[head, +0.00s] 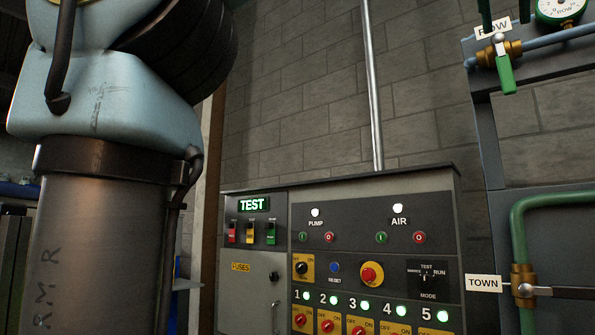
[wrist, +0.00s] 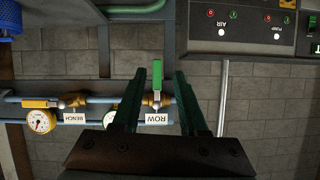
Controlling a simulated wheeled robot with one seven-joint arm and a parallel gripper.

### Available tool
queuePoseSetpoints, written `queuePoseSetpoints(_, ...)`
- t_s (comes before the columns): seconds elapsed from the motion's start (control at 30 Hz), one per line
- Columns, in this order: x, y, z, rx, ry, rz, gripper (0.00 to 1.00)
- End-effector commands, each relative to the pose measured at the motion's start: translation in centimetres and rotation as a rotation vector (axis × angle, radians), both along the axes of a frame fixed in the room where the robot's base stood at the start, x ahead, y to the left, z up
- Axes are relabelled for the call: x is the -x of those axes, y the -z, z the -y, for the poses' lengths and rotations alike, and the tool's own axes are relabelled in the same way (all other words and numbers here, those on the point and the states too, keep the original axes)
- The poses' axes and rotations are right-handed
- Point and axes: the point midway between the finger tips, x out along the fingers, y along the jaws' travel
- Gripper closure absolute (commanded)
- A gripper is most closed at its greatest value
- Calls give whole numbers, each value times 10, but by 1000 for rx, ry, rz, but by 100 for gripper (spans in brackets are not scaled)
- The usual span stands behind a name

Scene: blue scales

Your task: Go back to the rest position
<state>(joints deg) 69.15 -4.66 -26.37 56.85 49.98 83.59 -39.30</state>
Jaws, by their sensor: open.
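My gripper (wrist: 160,72) shows in the wrist view with its two dark fingers apart and nothing held. That view is upside down. The green handle of the ROW valve (wrist: 157,72) shows between the fingers; I cannot tell how far beyond them it is. In the head view the ROW valve's green handle (head: 506,75) hangs down at the upper right.
A control panel (head: 445,240) with lit lamps and switches stands against the block wall. A TOWN valve (head: 524,287) on green pipe is at the right. A vertical metal pipe (head: 372,90) rises behind the panel. The wrist view also shows the BENCH gauge (wrist: 42,121).

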Motion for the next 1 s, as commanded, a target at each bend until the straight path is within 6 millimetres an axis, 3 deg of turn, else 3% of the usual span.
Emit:
queuePoseSetpoints(0.27,-38,46,20,-110,-15,2,57)
queuePoseSetpoints(0.47,-86,105,32,-229,-32,-24,57)
queuePoseSetpoints(0.6,-138,171,28,-336,-54,-80,57)
queuePoseSetpoints(0.77,-201,264,-3,-446,-89,-194,57)
queuePoseSetpoints(0.9,-244,346,-49,-505,-130,-318,57)
queuePoseSetpoints(1.0,-265,402,-91,-522,-168,-415,57)
